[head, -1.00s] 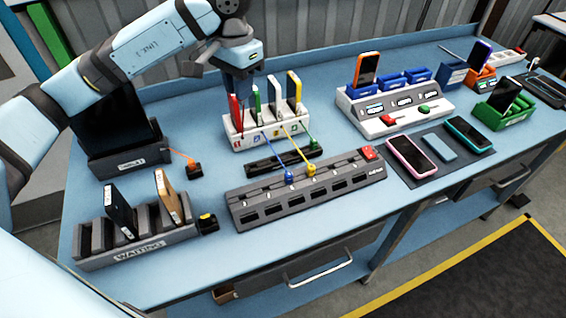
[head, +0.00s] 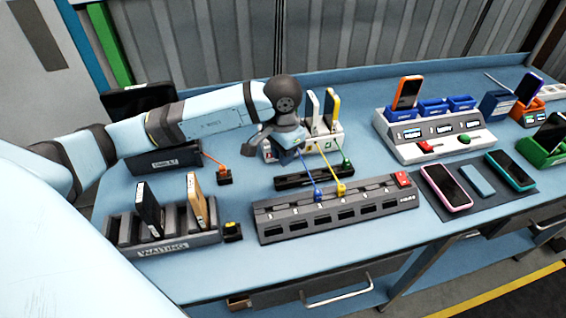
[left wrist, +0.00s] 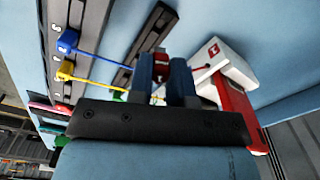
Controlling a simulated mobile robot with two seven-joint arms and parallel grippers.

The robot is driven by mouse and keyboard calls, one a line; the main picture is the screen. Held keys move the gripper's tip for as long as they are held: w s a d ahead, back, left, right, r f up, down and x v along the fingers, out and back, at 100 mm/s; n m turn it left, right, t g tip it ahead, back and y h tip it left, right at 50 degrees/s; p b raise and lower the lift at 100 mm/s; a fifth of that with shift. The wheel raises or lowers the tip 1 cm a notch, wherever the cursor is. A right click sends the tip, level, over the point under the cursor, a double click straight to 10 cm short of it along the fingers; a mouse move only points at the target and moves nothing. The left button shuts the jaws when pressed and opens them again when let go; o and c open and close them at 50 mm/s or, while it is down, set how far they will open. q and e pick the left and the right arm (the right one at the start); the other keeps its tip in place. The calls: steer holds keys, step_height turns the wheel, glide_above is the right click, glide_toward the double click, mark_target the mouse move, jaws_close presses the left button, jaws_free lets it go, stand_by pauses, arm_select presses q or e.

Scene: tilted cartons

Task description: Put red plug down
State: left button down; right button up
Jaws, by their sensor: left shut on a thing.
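My left gripper (left wrist: 162,84) is shut on the red plug (left wrist: 159,70), which shows between its two blue fingers in the left wrist view. In the head view my left gripper (head: 288,155) is over the front left part of the white stand, and my wrist hides the red plug. The grey power strip (head: 290,227) lies in front. A blue plug (head: 318,195) and a yellow plug (head: 341,189) sit on its back edge with their cables. A green plug (head: 347,163) is at the right end of the black holder bar (head: 290,183).
The white stand (head: 331,144) holds several upright devices, including a red one (left wrist: 235,105). A white charging station (head: 400,148) and a mat with phones lie right.

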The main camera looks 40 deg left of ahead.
arm_select(q)
step_height(320, 180, down, 4)
steer(key=shift+r, duration=0.1)
steer(key=shift+f+b, duration=0.35)
steer(key=shift+f, duration=0.05)
steer(key=shift+f+b, duration=0.25)
steer(key=shift+b, duration=0.1)
steer(key=c, duration=1.1)
jaws_free()
steer(key=shift+o, duration=0.2)
